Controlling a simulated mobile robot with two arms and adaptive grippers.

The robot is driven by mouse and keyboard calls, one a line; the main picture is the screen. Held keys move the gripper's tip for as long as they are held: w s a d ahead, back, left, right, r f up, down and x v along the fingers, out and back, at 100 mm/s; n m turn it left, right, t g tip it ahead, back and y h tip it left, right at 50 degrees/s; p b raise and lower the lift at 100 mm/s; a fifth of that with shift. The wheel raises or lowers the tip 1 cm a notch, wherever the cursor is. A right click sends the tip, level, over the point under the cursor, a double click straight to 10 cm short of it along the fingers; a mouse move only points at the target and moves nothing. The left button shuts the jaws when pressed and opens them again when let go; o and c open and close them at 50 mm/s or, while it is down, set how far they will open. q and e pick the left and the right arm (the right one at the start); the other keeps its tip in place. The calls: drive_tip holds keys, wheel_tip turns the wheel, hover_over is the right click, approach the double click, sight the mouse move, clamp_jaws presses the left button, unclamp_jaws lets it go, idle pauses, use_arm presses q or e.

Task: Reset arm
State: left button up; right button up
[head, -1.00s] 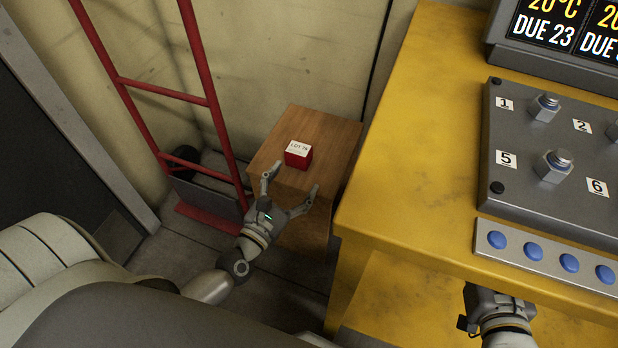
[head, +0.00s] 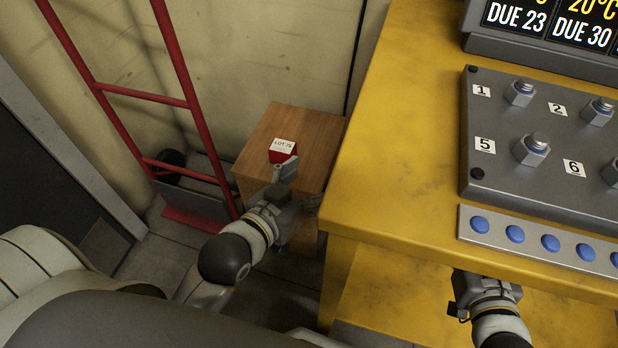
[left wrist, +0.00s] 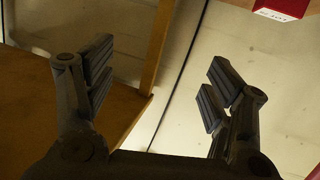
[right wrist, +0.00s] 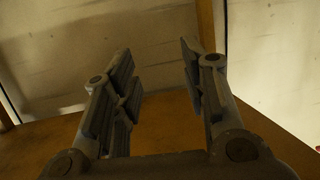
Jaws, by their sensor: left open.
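My left gripper (head: 285,178) is low between the wooden box and the yellow bench, its fingers showing edge-on in the head view. In the left wrist view its two fingers (left wrist: 155,85) are wide apart with nothing between them. A small red block (head: 283,151) with a white "LOT" label sits on the wooden box, just beyond the fingertips; it shows in the top right corner of the left wrist view (left wrist: 283,8). My right gripper (head: 470,285) is partly hidden under the bench's front edge. In the right wrist view its fingers (right wrist: 160,85) are apart and empty.
The yellow bench (head: 390,150) stands right of my left arm, holding a grey bolt plate (head: 560,190), a strip of blue buttons (head: 515,234) and a display (head: 550,45). The wooden box (head: 315,140) stands by the wall. A red hand truck (head: 180,75) is at left.

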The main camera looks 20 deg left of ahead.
use_arm(q)
drive_tip(key=shift+s+a+m, duration=0.1)
drive_tip(key=shift+a+m, duration=0.05)
drive_tip(key=shift+m, duration=0.15)
